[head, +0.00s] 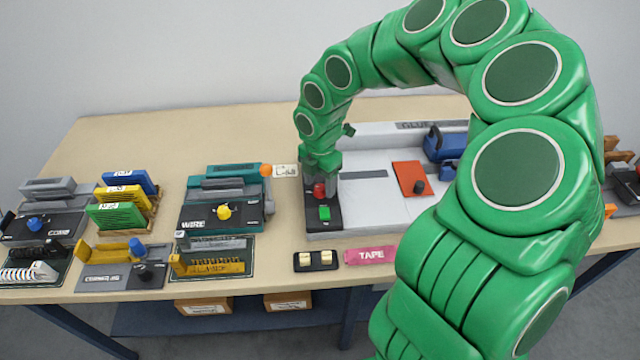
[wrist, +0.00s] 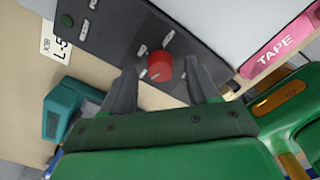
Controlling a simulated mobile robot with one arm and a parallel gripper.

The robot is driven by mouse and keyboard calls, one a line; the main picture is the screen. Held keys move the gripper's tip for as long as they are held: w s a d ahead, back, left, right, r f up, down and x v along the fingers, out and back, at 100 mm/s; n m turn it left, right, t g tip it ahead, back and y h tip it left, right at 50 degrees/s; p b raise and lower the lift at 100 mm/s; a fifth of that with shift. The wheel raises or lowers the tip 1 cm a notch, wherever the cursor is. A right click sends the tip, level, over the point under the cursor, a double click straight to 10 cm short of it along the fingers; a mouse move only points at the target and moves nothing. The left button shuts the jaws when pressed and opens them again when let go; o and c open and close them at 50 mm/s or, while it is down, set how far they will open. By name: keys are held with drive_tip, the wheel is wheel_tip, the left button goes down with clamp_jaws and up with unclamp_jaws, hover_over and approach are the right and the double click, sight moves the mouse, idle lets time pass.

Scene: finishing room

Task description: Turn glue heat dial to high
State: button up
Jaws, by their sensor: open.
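The glue machine (head: 385,205) is a wide white unit with a black control panel (head: 330,222) at its left. A red dial (wrist: 160,66) with small, unreadable labels around it sits on that panel in the wrist view. A red knob (head: 319,188) also shows in the head view, just below my gripper (head: 321,168). In the wrist view my open gripper (wrist: 159,72) has its grey fingers on either side of the red dial, with gaps visible. I cannot tell the dial's setting. A green button (head: 324,213) is on the panel; a round green control (wrist: 66,20) shows in the wrist view.
A pink tape block (head: 371,255) and a small black switch unit (head: 315,260) lie in front of the machine. A teal wire machine (head: 225,205) stands to the left, with an orange knob near the L-58 label (head: 286,170). My arm hides much of the right side.

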drive_tip(key=shift+f, duration=0.6)
drive_tip(key=c, duration=1)
